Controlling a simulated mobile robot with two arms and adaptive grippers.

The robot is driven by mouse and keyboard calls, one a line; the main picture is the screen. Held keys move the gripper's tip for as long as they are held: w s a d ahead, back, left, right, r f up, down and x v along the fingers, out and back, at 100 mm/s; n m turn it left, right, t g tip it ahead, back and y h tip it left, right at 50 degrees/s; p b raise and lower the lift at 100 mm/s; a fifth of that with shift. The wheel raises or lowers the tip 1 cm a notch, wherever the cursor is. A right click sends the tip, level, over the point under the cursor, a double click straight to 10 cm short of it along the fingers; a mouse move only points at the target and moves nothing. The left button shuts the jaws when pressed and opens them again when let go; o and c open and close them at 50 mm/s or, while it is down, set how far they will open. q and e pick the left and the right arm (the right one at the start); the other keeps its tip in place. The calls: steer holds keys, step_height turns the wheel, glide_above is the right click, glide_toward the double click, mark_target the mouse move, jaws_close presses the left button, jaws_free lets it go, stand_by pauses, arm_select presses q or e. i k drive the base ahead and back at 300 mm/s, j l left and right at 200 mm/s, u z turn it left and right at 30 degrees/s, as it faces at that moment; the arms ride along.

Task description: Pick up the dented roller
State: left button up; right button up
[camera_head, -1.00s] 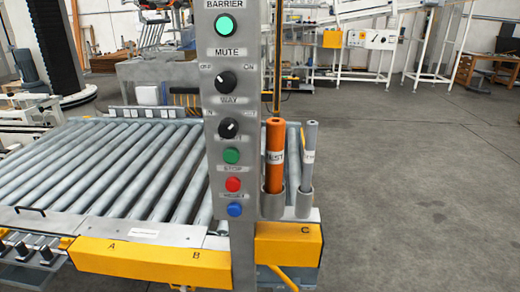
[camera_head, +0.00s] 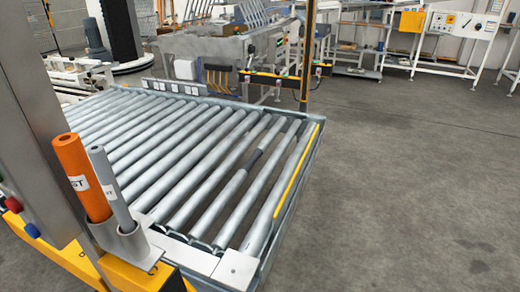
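A conveyor bed of grey metal rollers (camera_head: 150,135) fills the middle of the head view. Toward its right side, one roller (camera_head: 236,187) carries a dark patch (camera_head: 254,159) partway along its length. It lies in the bed among the others. I cannot tell from here whether the dark patch is a dent. Neither of my grippers is in view.
A grey control post (camera_head: 35,130) stands at the left. An orange tube (camera_head: 80,175) and a grey tube (camera_head: 108,185) stand upright in holders on it. A yellow strip (camera_head: 298,172) runs along the bed's right edge. Open concrete floor (camera_head: 410,190) lies to the right.

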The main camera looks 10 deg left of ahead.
mark_target(200, 230)
steer(key=i+l+u, duration=0.15)
steer(key=i+l, duration=0.2)
steer(key=i+l+u, duration=0.1)
steer(key=i+l, duration=0.25)
steer(key=i+l+u, duration=0.15)
steer(key=i+l, duration=0.15)
steer(key=i+l+u, duration=0.1)
steer(key=i+l, duration=0.2)
steer(key=l, duration=0.25)
steer(key=i+l+u, duration=0.15)
steer(key=i+l, duration=0.15)
steer(key=l, duration=0.2)
